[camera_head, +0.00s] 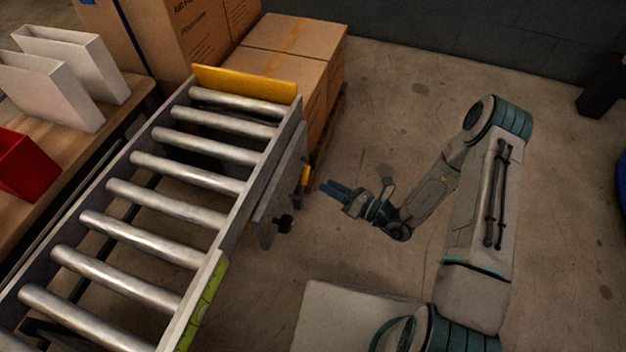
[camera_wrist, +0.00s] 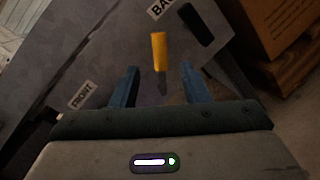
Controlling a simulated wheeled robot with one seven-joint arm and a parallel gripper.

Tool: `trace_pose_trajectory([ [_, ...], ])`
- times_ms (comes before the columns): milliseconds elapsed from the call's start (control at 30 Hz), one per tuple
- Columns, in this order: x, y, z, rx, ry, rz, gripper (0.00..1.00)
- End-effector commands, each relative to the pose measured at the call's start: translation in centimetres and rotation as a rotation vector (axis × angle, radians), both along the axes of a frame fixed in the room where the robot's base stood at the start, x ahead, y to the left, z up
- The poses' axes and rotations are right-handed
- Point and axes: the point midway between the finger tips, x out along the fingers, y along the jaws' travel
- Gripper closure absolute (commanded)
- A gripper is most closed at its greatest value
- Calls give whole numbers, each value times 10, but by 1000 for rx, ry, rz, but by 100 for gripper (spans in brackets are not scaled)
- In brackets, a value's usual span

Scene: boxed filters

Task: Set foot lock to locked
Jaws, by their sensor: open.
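A lever with a yellow handle (camera_wrist: 159,50) stands out from a grey panel (camera_wrist: 110,50) in the wrist view. The panel bears a "FRONT" label (camera_wrist: 82,95) and a partly cut-off label starting "BA" (camera_wrist: 160,8). In the head view, the yellow handle (camera_head: 305,174) shows at the conveyor's right side. My gripper (camera_head: 334,190) is open and empty, with its blue fingers pointing at the panel. In the wrist view, the handle appears between the fingertips, seemingly beyond them; the exact gap is unclear. I cannot read any locked marking.
A roller conveyor (camera_head: 222,235) with a yellow end plate (camera_head: 245,84) fills the left. Cardboard boxes (camera_head: 290,50) stand on a pallet behind. The floor right of the conveyor is clear around my arm.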

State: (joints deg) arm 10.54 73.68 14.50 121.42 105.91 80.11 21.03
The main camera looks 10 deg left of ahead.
Motion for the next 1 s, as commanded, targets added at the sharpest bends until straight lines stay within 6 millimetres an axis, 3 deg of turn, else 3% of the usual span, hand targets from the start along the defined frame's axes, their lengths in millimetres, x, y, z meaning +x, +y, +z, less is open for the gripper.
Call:
trace_pose_trajectory([
  [100, 8, 25, -3, 1, -3, 4, 59],
  [300, 18, 52, -2, -1, -3, 2, 59],
  [767, 22, 64, 0, -1, -1, 1, 59],
  [900, 22, 63, 0, -1, -1, 1, 98],
  [1000, 22, 63, 0, -1, -1, 1, 100],
])
